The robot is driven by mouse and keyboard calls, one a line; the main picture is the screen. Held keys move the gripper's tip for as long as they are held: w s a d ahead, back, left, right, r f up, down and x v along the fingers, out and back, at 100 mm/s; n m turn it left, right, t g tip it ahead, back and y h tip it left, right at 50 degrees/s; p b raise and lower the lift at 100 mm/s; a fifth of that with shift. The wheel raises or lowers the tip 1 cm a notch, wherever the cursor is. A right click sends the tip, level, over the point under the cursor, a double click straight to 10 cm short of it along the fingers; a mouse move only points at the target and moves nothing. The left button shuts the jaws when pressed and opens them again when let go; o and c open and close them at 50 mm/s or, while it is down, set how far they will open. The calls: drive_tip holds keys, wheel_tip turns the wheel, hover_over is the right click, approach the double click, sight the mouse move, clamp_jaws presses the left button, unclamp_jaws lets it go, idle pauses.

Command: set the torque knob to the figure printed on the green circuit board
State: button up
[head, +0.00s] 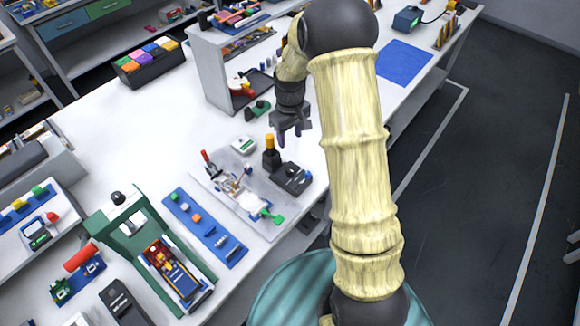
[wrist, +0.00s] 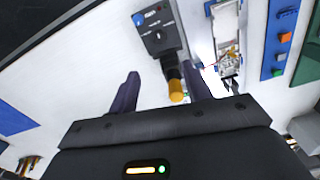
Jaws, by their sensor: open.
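A black driver station (head: 292,180) stands on the white bench, with an upright orange-topped driver (head: 270,147) at its left end. In the wrist view the station (wrist: 155,28) shows a blue button and a small round dark knob (wrist: 158,37) with white marks around it; its setting is too small to read. My gripper (head: 289,136) is open and empty, above the bench near the orange-topped driver. In the wrist view the driver's orange end (wrist: 176,90) shows between my fingers (wrist: 160,72), with no visible grip. I cannot pick out the green circuit board or its figure with certainty.
A pale fixture plate (head: 215,180) with a red-handled clamp and a green part lies left of the station. A blue strip (head: 205,226) with small parts and a green press (head: 125,225) stand farther left. A white shelf unit (head: 210,75) stands behind; a blue mat (head: 403,62) lies at back right.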

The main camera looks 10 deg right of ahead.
sight(290, 169)
wheel_tip(290, 169, down, 16)
drive_tip(key=p, duration=0.3)
idle(0.3)
drive_tip(key=c, duration=1)
